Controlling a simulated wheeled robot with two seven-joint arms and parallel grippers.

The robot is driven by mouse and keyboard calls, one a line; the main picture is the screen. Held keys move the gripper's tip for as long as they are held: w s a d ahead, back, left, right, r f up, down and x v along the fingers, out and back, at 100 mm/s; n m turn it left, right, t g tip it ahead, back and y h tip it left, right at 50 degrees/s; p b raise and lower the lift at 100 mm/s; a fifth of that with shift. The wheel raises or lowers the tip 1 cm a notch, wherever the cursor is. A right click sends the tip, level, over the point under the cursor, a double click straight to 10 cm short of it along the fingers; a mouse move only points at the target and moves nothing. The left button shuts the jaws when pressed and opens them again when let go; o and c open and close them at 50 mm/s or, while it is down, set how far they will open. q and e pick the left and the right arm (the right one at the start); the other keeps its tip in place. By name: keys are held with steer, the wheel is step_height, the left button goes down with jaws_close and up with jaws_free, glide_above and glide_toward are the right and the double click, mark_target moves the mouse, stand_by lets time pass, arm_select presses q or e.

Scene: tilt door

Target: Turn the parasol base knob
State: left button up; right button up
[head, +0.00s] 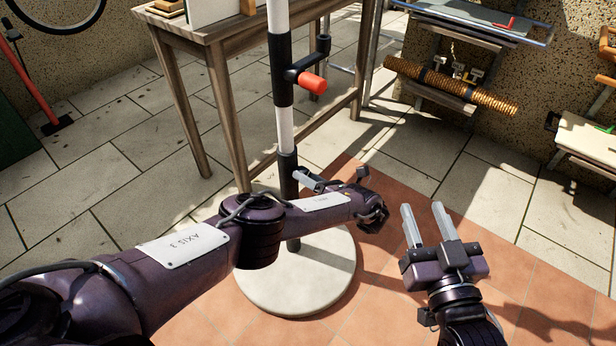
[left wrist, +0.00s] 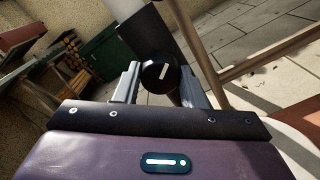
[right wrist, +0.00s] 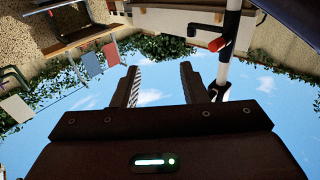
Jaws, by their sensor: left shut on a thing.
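The parasol pole (head: 283,128), banded white and black, rises from a round pale base (head: 300,289). The knob (left wrist: 158,75) is black with a white line and sits on the pole's dark lower sleeve. In the left wrist view it lies between the fingers of my left gripper (head: 308,181), which is shut on it. The white line is tilted slightly right of upright. In the head view my left arm and gripper hide the knob. My right gripper (head: 422,206) is open and empty, right of the base, with fingers pointing up.
A crank with a red handle (head: 312,82) sticks out from the pole above my left gripper. A wooden table (head: 226,32) stands behind the pole. A rack with a rope-wound roll (head: 450,86) is at the back right. The tiled floor at right is clear.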

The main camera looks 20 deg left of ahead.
arm_select(q)
steer(key=shift+n, duration=3.7)
arm_select(e)
steer(key=shift+s+f+g, duration=0.2)
steer(key=shift+f+g, duration=0.3)
steer(key=shift+f, duration=0.75)
arm_select(q)
steer(key=o, duration=1)
steer(key=v, duration=0.7)
steer(key=shift+d, duration=0.4)
arm_select(e)
steer(key=shift+w+d+r+t, duration=0.1)
steer(key=shift+r+t, duration=0.45)
steer(key=shift+r, duration=0.6)
steer(key=shift+w+r+t, duration=0.1)
steer(key=shift+r+t, duration=0.45)
steer(key=shift+r, duration=0.6)
